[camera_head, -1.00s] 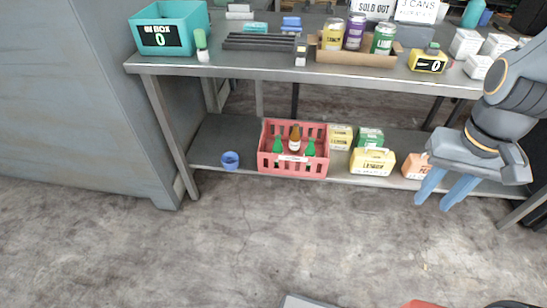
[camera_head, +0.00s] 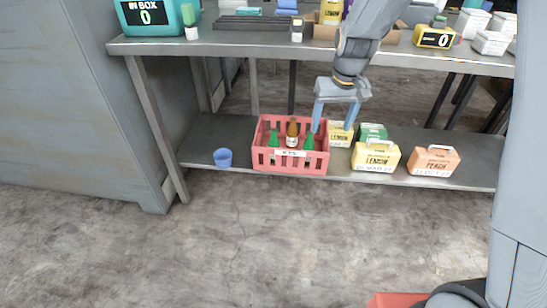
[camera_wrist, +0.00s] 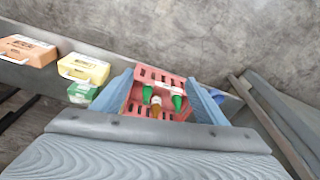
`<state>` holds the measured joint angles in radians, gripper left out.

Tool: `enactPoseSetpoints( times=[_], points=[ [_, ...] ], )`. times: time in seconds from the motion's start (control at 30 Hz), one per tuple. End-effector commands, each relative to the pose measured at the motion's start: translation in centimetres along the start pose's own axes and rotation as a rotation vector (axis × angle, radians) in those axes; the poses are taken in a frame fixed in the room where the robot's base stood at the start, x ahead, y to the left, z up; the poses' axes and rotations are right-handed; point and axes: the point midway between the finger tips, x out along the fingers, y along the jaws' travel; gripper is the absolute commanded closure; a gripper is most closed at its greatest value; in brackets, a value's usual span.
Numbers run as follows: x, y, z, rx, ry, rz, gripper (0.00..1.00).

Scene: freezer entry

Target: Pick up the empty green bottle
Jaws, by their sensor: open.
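Two green bottles stand in the red crate (camera_head: 262,160) on the lower shelf, a left one (camera_head: 274,139) and a right one (camera_head: 309,142), with a brown bottle (camera_head: 292,133) between them. Whether they are empty cannot be told. My gripper (camera_head: 334,130) is open and points down, just above the crate's right end. In the wrist view, the crate (camera_wrist: 150,76) lies between the open fingers (camera_wrist: 166,100), and both green bottles (camera_wrist: 148,94) (camera_wrist: 177,101) and the brown bottle (camera_wrist: 156,106) show their tops. Nothing is held.
A blue cup (camera_head: 222,158) stands left of the crate. Yellow (camera_head: 375,158), green (camera_head: 372,132) and orange (camera_head: 434,161) cartons stand to the right. The upper tabletop (camera_head: 400,57) with cans and boxes lies above the shelf.

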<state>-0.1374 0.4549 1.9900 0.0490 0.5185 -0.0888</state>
Motion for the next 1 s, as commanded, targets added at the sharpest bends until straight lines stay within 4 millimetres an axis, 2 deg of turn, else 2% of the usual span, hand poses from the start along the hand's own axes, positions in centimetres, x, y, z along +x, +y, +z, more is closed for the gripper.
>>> enactPoseSetpoints(
  times=[0.03,0.3,0.5,0.6,0.7,0.8,1.0],
  points=[
    [3.7,-0.7,-2.4,-0.021,0.013,-0.004,0.33],
    [16.4,-4.7,-13.1,-0.115,0.095,-0.024,0.33],
    [25.2,-8.2,-18.9,-0.179,0.148,-0.039,0.33],
    [29.1,-9.8,-21.1,-0.205,0.173,-0.045,0.33],
    [31.7,-11.1,-22.6,-0.226,0.191,-0.051,0.33],
    [33.3,-11.8,-23.5,-0.237,0.203,-0.054,0.33],
    [35.0,-12.4,-24.2,-0.245,0.211,-0.056,0.33]
  ],
)
